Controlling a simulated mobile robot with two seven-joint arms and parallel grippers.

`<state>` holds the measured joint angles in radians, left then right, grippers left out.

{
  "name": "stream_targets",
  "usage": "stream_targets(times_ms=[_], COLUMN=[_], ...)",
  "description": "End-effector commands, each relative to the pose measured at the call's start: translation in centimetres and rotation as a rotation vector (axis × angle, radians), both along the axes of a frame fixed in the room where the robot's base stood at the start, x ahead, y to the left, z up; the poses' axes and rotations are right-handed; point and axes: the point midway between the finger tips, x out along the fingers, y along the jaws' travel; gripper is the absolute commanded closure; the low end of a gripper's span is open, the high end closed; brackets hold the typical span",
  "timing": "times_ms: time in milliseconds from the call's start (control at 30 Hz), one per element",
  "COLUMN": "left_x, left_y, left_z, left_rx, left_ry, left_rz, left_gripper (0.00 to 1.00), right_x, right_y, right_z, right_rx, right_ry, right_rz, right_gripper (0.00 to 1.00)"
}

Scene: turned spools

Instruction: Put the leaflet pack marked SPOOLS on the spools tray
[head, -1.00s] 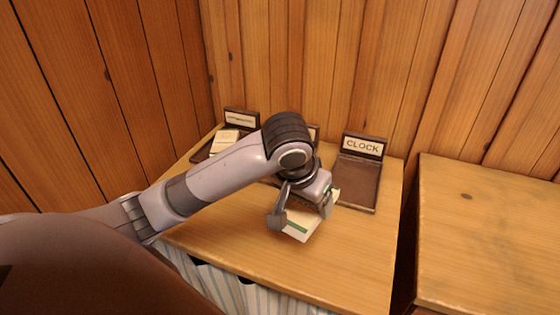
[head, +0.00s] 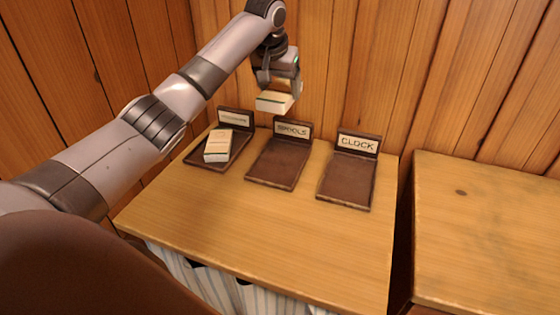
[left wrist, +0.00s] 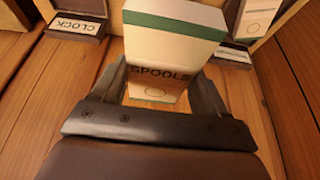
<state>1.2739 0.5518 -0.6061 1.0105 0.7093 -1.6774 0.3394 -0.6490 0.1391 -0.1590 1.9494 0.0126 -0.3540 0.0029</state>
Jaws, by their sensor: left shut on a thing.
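The leaflet pack marked SPOOLS (head: 274,103) is cream with a green band. My left gripper (head: 277,86) is shut on it and holds it in the air, above the back of the table. In the left wrist view the pack (left wrist: 168,52) sits between the fingers with its SPOOLS lettering showing. The spools tray (head: 275,165) is dark brown and empty, with a SPOOLS label on its back board. In the head view the pack appears above and behind this tray, apart from it. My right gripper is not in view.
The empty CLOCK tray (head: 344,185) stands right of the spools tray. A left tray (head: 235,155) holds another pack (head: 217,146); its label is too small to read. The table front (head: 250,225) is clear. A second wooden surface (head: 490,230) stands right, across a gap.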

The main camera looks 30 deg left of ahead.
Motion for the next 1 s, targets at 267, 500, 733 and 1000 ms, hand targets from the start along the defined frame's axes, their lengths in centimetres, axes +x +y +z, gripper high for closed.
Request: stream_targets(times_ms=[267,500,733,1000], left_x=[-0.1,-0.1,0.0,-0.1], left_y=[0.2,0.2,0.1,0.1], left_z=[-6.1,-11.9,-14.2,-18.5], left_rx=[0.003,0.001,0.001,0.001], left_ry=[0.007,0.005,0.001,0.003], left_rz=[0.002,0.003,0.003,0.003], left_gripper=[0.67,0.67,0.67,0.67], right_x=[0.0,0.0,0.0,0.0], right_y=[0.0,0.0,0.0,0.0], right_z=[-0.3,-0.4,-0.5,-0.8], right_rx=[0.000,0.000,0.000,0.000], right_ry=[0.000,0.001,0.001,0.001], right_rz=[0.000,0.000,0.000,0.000], right_gripper=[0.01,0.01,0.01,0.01])
